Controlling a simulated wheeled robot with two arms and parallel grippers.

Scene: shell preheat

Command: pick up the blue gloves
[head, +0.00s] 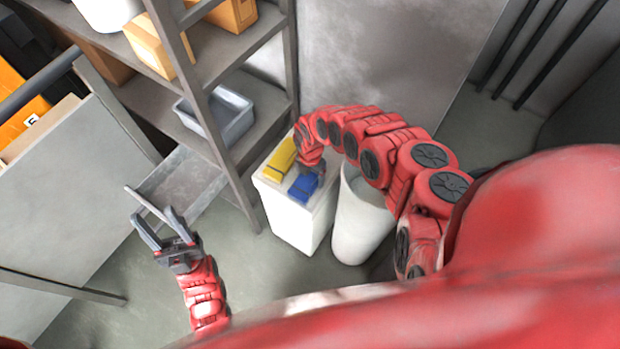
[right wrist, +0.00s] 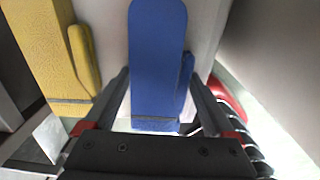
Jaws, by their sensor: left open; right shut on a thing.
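The blue gloves (head: 303,187) lie on top of a white cabinet, toward its right side. They fill the middle of the right wrist view (right wrist: 156,60), with the cuff end toward my gripper. My right gripper (head: 312,172) is at the gloves, shut on them, with one finger along each side in the right wrist view (right wrist: 158,100). Its fingertips are partly hidden in the head view. My left gripper (head: 150,215) is open and empty, over the floor at the left, well apart from the gloves.
Yellow gloves (head: 281,156) lie beside the blue ones on the white cabinet (head: 297,226). A white cylindrical bin (head: 357,222) stands right of the cabinet. A metal shelf holds a grey tub (head: 226,117) and cardboard boxes (head: 150,45).

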